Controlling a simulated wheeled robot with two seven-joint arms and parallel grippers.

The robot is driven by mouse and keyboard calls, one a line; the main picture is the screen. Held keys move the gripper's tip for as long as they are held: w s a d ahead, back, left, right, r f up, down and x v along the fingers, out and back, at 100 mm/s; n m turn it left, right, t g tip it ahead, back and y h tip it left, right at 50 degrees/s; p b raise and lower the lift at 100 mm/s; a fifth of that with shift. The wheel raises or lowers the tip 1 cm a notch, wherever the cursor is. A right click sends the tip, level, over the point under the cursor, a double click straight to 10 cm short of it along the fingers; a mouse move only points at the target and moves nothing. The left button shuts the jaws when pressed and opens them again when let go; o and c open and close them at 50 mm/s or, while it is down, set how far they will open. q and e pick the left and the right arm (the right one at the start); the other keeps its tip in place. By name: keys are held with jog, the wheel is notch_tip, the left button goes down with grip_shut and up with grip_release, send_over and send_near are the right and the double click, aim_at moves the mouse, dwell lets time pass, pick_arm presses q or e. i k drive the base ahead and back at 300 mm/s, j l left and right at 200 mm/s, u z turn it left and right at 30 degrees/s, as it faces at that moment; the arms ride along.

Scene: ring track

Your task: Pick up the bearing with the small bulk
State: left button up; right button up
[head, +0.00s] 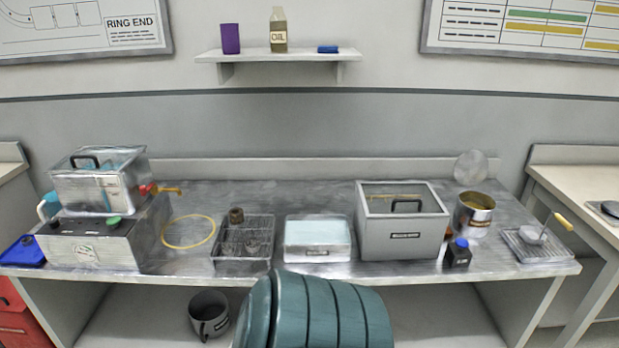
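A wire-basket tray (222,264) stands on the metal workbench, left of centre. A brown, short cylindrical part (237,215), possibly a bearing, sits at the tray's back left. A small grey metal part (252,246), possibly another bearing, lies inside the tray. They are too small in view to identify surely or to compare closely in size. Neither of my grippers is in view.
A yellow ring (166,243) and a grey machine (95,248) are left of the tray. A white-blue box (318,255), a grey bin (398,240), a can (474,215) and a dark bottle (458,254) stand right. The bench's front strip is narrow.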

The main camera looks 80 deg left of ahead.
aim_at(227, 248)
jog(key=u, duration=3.2)
